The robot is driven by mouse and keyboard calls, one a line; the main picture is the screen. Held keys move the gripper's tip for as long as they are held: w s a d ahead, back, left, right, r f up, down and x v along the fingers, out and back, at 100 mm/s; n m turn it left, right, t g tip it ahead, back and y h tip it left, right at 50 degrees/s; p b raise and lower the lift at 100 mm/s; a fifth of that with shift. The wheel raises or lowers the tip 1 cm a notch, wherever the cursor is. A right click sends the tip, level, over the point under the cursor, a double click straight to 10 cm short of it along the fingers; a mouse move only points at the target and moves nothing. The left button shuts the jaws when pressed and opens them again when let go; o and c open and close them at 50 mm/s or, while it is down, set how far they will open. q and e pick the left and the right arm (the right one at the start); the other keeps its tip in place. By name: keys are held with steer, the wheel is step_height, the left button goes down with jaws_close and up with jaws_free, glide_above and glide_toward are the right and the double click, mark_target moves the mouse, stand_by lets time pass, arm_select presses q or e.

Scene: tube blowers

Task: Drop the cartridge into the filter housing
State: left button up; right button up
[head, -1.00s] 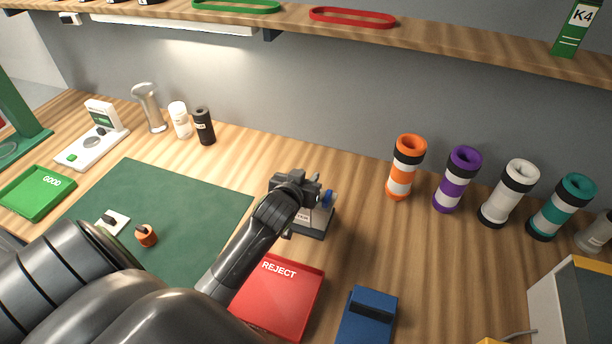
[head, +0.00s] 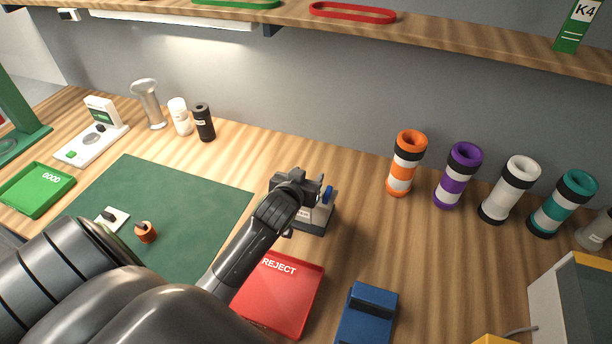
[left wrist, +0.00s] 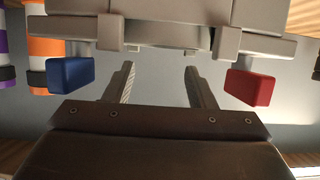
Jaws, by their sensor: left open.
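My left gripper (head: 297,188) is at the small grey fixture (head: 318,216) in the middle of the bench, partly covering it. In the left wrist view its two fingers (left wrist: 160,82) are apart with nothing between them. A grey bracketed part with a blue tab (left wrist: 70,75) and a red tab (left wrist: 250,88) is just beyond the fingertips. A white cylinder (head: 180,117) and a black cylinder (head: 204,123) stand upright at the back left. I cannot tell which things are the cartridge and the filter housing. My right gripper is not in view.
A red REJECT tray (head: 280,300) and a blue block (head: 367,315) are in front of the fixture. Several banded tubes, including an orange one (head: 406,163), stand at the right. The green mat (head: 185,195) holds a small orange piece (head: 146,233). A green GOOD tray (head: 37,190) is far left.

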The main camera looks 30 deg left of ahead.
arm_select(q)
steer(key=shift+r, duration=0.1)
steer(key=shift+r, duration=0.35)
steer(key=shift+s+r, duration=0.15)
steer(key=shift+r, duration=0.05)
steer(key=b+v, duration=0.1)
steer(key=v, duration=1)
steer(key=shift+s, duration=0.3)
steer(key=shift+d+r, duration=0.1)
steer(key=shift+r, duration=0.05)
